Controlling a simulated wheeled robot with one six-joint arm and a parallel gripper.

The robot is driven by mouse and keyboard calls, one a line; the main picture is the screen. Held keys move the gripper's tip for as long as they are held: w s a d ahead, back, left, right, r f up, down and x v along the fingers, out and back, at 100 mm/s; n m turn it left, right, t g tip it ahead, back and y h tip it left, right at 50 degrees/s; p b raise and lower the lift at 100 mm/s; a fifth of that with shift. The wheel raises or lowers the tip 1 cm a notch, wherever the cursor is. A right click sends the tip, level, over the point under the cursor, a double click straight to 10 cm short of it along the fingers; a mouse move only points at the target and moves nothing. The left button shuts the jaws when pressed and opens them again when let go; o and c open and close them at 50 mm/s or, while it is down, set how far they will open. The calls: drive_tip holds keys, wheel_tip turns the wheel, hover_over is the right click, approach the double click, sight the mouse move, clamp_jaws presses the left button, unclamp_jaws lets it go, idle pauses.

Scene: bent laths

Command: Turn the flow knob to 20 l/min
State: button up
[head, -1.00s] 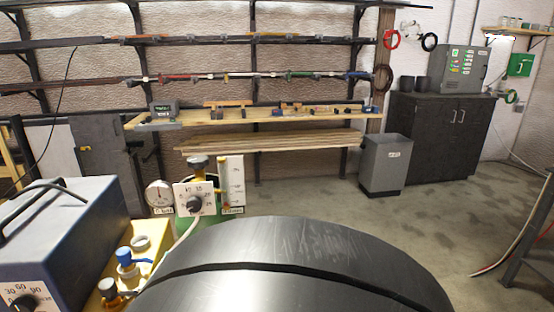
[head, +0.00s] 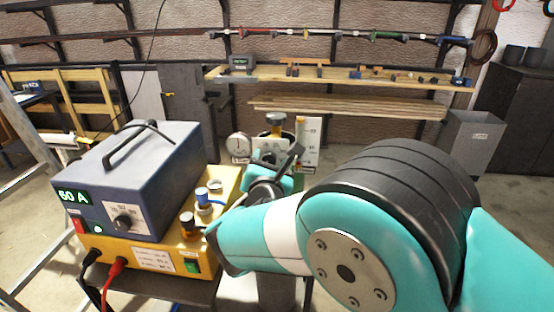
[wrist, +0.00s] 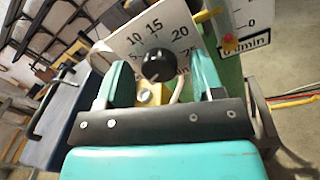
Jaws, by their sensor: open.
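In the wrist view the black flow knob (wrist: 157,66) sits on a white dial plate (wrist: 120,42) marked 10, 15 and 20, with other numbers partly covered. Its pointer setting is too small to read surely. My gripper (wrist: 160,70) is open, with one teal finger on each side of the knob; I cannot tell whether they touch it. In the head view my gripper (head: 277,170) is in front of the dial plate and hides the knob. The flow tube (head: 312,130) stands right of the plate; its red float (wrist: 229,43) appears low, near the 0.
A round gauge (head: 238,146) is left of the dial. A blue power box (head: 150,165) reading 60 A sits on a yellow unit (head: 150,255) at left, with blue and black-and-brass fittings close to my arm.

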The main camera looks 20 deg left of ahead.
drive_tip(key=shift+c, duration=0.2)
drive_tip(key=c, duration=0.9)
